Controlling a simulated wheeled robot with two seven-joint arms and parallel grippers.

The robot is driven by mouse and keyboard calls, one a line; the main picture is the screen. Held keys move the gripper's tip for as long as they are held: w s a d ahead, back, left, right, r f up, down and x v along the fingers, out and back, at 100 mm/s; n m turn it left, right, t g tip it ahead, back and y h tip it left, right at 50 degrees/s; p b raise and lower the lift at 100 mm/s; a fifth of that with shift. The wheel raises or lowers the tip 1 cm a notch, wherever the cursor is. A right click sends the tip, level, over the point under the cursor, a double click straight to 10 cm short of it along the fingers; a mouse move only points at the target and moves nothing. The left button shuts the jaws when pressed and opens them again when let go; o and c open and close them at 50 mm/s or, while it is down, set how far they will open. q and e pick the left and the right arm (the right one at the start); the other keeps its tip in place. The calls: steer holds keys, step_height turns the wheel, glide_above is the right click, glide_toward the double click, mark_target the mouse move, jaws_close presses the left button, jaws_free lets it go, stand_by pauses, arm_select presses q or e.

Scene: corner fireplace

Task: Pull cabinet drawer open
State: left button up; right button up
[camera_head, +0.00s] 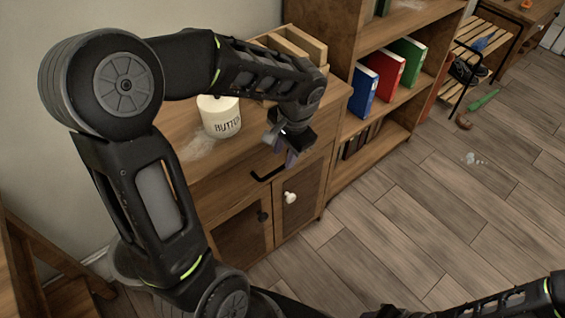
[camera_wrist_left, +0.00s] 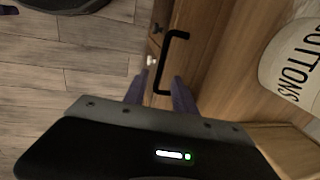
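The wooden cabinet (camera_head: 205,190) stands against the wall, with a drawer (camera_head: 232,205) under its top. The drawer looks shut. Its black bar handle (camera_head: 268,174) is on the drawer front, and it also shows in the left wrist view (camera_wrist_left: 170,62). My left gripper (camera_head: 287,158) is above and close to the handle, pointing down. I see nothing held.
A white canister with lettering (camera_head: 219,116) and a wooden organizer (camera_head: 297,42) are on the cabinet top. Cabinet doors with a white knob (camera_head: 290,198) and a dark knob are below the drawer. A bookshelf (camera_head: 340,150) adjoins on the right.

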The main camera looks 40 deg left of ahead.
mark_target(281, 167)
arm_select(q)
steer(key=f, duration=0.3)
steer(key=a+f, duration=0.1)
steer(key=f, duration=0.1)
steer(key=shift+w+b, duration=0.15)
steer(key=shift+b, duration=0.15)
jaws_close()
stand_by(1.1)
